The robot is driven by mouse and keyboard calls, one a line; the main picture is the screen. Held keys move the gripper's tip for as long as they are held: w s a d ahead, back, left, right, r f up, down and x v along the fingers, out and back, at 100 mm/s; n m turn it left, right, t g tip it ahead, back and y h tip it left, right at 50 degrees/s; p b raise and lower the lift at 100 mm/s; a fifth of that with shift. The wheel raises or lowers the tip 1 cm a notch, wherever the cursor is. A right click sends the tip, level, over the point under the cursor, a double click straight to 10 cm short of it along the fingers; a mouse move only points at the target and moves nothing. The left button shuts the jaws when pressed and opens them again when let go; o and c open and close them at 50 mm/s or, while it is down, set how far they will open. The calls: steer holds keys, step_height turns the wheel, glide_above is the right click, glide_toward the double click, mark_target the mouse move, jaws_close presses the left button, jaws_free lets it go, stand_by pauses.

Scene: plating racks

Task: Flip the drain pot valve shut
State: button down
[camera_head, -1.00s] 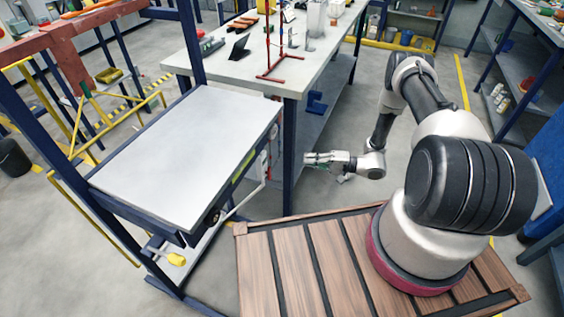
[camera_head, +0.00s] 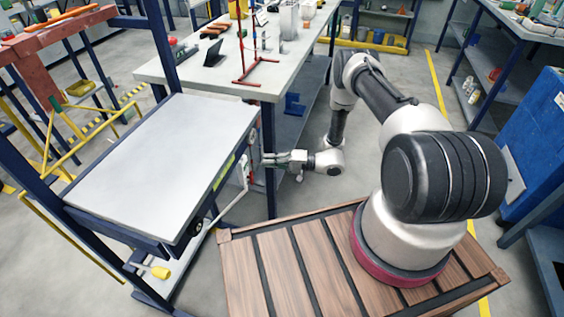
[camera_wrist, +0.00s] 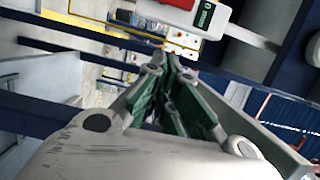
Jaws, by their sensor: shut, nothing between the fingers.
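My gripper (camera_head: 264,160) is at the right side of the white-topped bench, level with its side panel and close to it. In the wrist view my gripper (camera_wrist: 170,65) has its green-padded fingers drawn together with nothing held. I cannot make out the drain pot valve for certain in either view. A white pipe (camera_head: 244,176) runs down the bench's right side, just left of the fingertips. A yellow-handled part (camera_head: 158,271) is low at the bench's front; I cannot tell what it is.
The white-topped bench (camera_head: 160,150) with dark blue posts stands left of my arm. A long work table (camera_head: 258,88) with a red stand (camera_head: 243,70) is behind it. A red and white device with a green display (camera_wrist: 204,16) is at the top of the wrist view.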

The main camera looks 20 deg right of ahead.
mark_target(249, 178)
steer(key=shift+s+a, duration=0.7)
steer(key=shift+a, duration=0.3)
steer(key=shift+s+a, duration=0.65)
steer(key=shift+a, duration=0.35)
